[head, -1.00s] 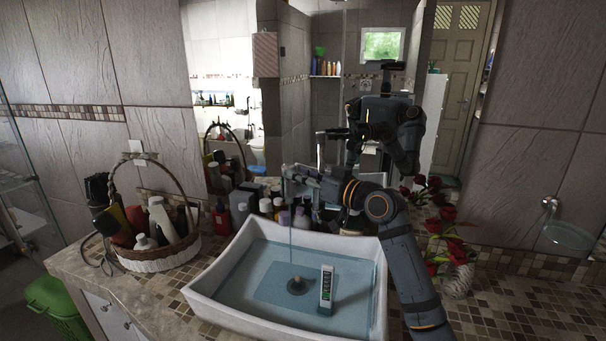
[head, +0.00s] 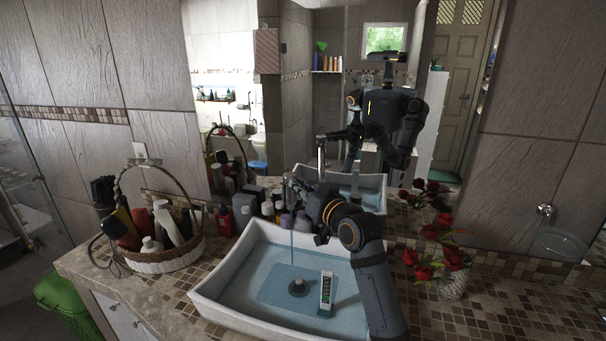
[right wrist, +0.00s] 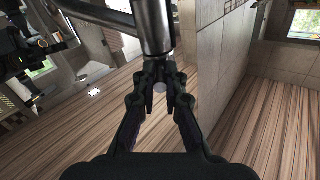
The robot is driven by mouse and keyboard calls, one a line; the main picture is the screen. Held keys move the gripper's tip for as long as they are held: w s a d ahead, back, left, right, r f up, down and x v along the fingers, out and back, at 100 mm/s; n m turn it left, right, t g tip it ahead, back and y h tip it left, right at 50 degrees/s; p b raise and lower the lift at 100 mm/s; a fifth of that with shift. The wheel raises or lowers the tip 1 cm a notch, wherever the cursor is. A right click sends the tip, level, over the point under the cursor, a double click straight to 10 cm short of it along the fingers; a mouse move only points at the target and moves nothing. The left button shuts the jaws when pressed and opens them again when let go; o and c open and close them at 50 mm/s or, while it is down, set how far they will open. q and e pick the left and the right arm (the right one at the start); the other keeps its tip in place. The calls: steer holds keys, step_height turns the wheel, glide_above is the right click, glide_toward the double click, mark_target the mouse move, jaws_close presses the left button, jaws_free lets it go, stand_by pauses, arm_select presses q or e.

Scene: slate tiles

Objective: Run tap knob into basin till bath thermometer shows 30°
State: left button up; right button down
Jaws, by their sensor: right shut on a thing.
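The white basin (head: 212,293) holds bluish water, and a thin stream (head: 291,245) falls into it. The bath thermometer (head: 326,292), a pale upright slab with a dark and green scale, stands in the water right of the drain; its reading is too small to tell. My right gripper (head: 296,187) is at the tap, above the back of the basin. In the right wrist view, its fingers (right wrist: 158,86) are closed just below the metal tap (right wrist: 153,28), on the tap knob, which they mostly hide. My left gripper is not in view.
A wicker basket (head: 160,262) of bottles stands left of the basin. Several bottles (head: 267,208) stand behind it. Red roses in a vase (head: 453,286) stand on the right of the tiled counter. A mirror behind reflects the room and me.

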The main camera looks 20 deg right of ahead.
steer(key=shift+a+m+h, duration=0.2)
steer(key=shift+m+h, duration=0.1)
steer(key=shift+h, duration=0.3)
steer(key=c, duration=1.4)
jaws_free()
steer(key=shift+s+d, duration=0.4)
steer(key=shift+s, duration=1.55)
steer(key=shift+s+d, duration=0.35)
steer(key=shift+s, duration=1.65)
steer(key=shift+s+d, duration=0.4)
steer(key=shift+s, duration=1.55)
